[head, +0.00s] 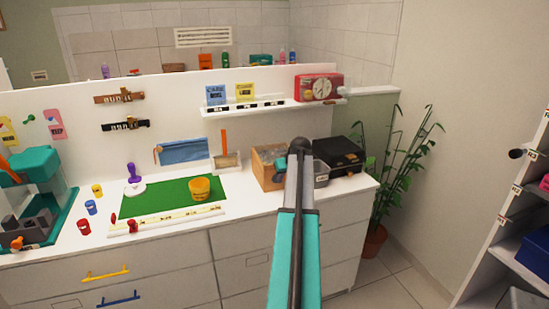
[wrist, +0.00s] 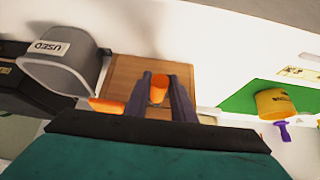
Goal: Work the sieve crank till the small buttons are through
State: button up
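The wooden box (head: 268,167) stands at the back right of the counter, and its bare wood also shows in the wrist view (wrist: 124,72). Its top looks pale grey in the head view. I take it for the sieve, but cannot be sure. My gripper (wrist: 160,76) is over the box's near side in the wrist view, with an orange knob (wrist: 158,89) filling the gap between its fingers, so it looks shut on it. A second orange piece (wrist: 106,105) shows beside the left finger. In the head view my gripper (head: 300,146) hides the knob. No small buttons can be made out.
A grey bin marked USED (wrist: 62,67) is close beside the box, with a black case (head: 340,154) beyond it. On the other side are a white holder (head: 228,162) with an orange stick and a green mat (head: 165,196) with a yellow cup (head: 200,189). A teal machine (head: 38,162) is far left.

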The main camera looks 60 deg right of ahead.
jog(key=shift+w+a, duration=0.75)
jog(key=shift+a, duration=0.2)
jog(key=shift+w+a, duration=0.7)
jog(key=shift+a, duration=0.25)
jog(key=shift+s+d, duration=0.1)
jog(key=shift+o, duration=0.6)
jog(key=shift+s+d, duration=0.7)
jog(key=shift+d, duration=0.15)
jog(key=shift+s+d, duration=0.7)
jog(key=shift+d, duration=0.35)
jog(key=shift+c, duration=0.6)
jog(key=shift+w+a, duration=0.1)
jog(key=shift+a, duration=0.05)
jog(key=w+a, duration=0.1)
jog(key=a, duration=0.1)
jog(key=w+a, duration=0.1)
jog(key=shift+w+a, duration=0.35)
jog(key=shift+w, duration=0.05)
jog(key=shift+d, duration=0.1)
